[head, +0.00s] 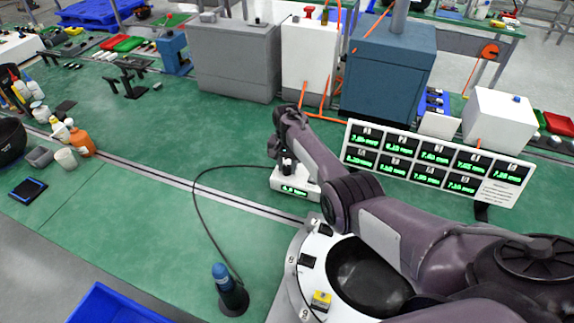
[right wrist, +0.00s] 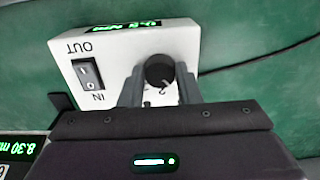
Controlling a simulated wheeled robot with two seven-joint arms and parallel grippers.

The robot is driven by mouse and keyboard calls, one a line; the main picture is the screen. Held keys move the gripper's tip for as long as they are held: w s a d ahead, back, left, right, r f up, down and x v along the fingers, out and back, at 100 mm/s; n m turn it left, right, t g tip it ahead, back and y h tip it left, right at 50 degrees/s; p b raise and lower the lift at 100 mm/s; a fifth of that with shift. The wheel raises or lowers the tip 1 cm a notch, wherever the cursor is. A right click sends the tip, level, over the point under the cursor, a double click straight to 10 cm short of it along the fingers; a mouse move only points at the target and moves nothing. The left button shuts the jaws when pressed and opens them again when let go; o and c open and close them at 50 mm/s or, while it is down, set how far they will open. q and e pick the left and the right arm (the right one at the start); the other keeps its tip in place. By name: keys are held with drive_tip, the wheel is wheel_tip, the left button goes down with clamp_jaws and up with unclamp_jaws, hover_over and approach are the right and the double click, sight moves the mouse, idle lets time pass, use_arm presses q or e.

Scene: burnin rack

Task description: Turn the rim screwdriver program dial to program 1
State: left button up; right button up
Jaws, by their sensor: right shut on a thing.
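The dial is a round black knob (right wrist: 158,69) on a small white control box (right wrist: 110,53), seen in the right wrist view. The box has a black rocker switch (right wrist: 88,74) between the words OUT and IN, and a green lit display (right wrist: 127,27). A small printed mark, perhaps a 2, shows below the knob; the other dial marks are hidden or unclear. My right gripper (right wrist: 159,80) is shut on the knob, a finger on each side. In the head view the box (head: 310,188) stands on the green bench, under my right gripper (head: 287,167). My left gripper is out of view.
A black cable runs from the box to a blue-topped tool (head: 221,272) in a dark holder. A white panel of green readouts (head: 437,165) stands right of my arm. Grey and blue cabinets (head: 388,72) stand behind.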

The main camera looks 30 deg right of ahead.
sight(287, 168)
drive_tip(key=o, duration=1)
drive_tip(key=shift+r, duration=3.85)
